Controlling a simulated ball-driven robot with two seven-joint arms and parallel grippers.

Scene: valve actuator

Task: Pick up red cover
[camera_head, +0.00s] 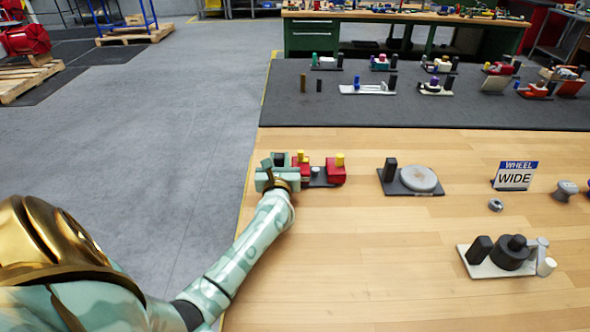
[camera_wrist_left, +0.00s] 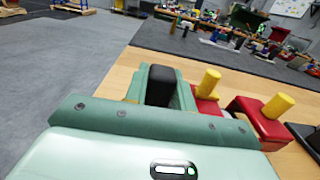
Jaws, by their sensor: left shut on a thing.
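The red cover is a dark base plate (camera_head: 319,180) with two red blocks, the nearer one (camera_head: 301,170) and the farther one (camera_head: 336,173), each with a yellow peg on top. Its black upright handle (camera_head: 280,158) is at the left end. My left gripper (camera_head: 277,174) is shut around this handle, just left of the red blocks. In the left wrist view the black handle (camera_wrist_left: 161,86) stands between my green fingers, with the red blocks (camera_wrist_left: 265,120) and yellow pegs to the right. I cannot tell whether the plate touches the table. My right gripper is not in view.
A fixture with a grey disc (camera_head: 420,178) stands to the right on the wooden table (camera_head: 380,250). Farther right are a "WHEEL WIDE" sign (camera_head: 515,176), a small ring (camera_head: 495,205) and a white-based fixture (camera_head: 482,265). Several fixtures stand on the dark mat (camera_head: 300,105) behind. The table's left edge is close to my gripper.

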